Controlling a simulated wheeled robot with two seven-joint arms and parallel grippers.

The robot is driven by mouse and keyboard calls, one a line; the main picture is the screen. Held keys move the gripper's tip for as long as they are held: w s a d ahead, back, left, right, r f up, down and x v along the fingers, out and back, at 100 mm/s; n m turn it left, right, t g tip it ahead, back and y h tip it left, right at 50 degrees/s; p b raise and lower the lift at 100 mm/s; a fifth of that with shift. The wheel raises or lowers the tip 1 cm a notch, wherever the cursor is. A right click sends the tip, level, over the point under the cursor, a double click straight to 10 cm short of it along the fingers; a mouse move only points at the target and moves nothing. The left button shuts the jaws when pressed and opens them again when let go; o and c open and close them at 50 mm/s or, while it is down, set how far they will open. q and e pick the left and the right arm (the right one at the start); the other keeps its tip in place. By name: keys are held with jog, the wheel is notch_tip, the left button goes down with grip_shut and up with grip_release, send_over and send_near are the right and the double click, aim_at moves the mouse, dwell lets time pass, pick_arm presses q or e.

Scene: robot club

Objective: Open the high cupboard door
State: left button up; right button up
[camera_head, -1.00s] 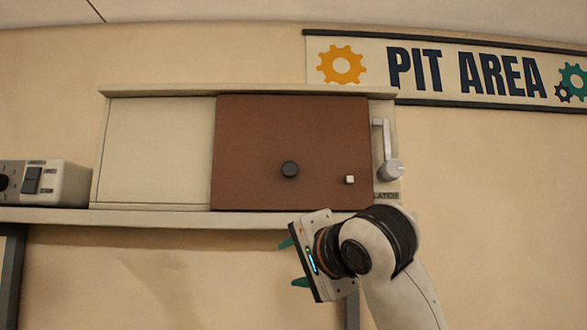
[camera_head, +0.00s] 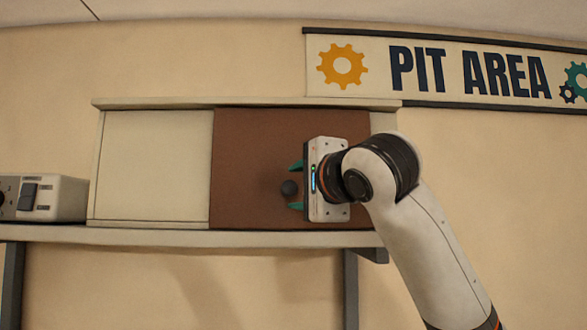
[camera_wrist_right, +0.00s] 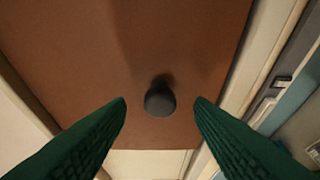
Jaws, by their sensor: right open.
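The brown cupboard door (camera_head: 250,150) sits shut in a cream cupboard (camera_head: 150,165) on the wall. Its round dark knob (camera_head: 289,188) is at the door's lower middle. My right gripper (camera_head: 296,187) is in front of the door, its two green fingers open above and below the knob in the head view. In the right wrist view the knob (camera_wrist_right: 160,99) shows between and beyond the fingertips (camera_wrist_right: 160,104), with gaps on both sides. The gripper and arm hide the door's right part, its small white button and the latch lever. My left gripper is not in view.
A cream shelf (camera_head: 170,235) runs under the cupboard. A grey box with a switch (camera_head: 48,198) stands at its left. A PIT AREA banner (camera_head: 465,72) hangs at upper right. The space in front of the cupboard's left part is clear.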

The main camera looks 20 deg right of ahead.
jog(key=shift+w+a+p, duration=0.15)
jog(key=shift+w+p, duration=0.35)
jog(key=shift+w, duration=0.85)
grip_shut()
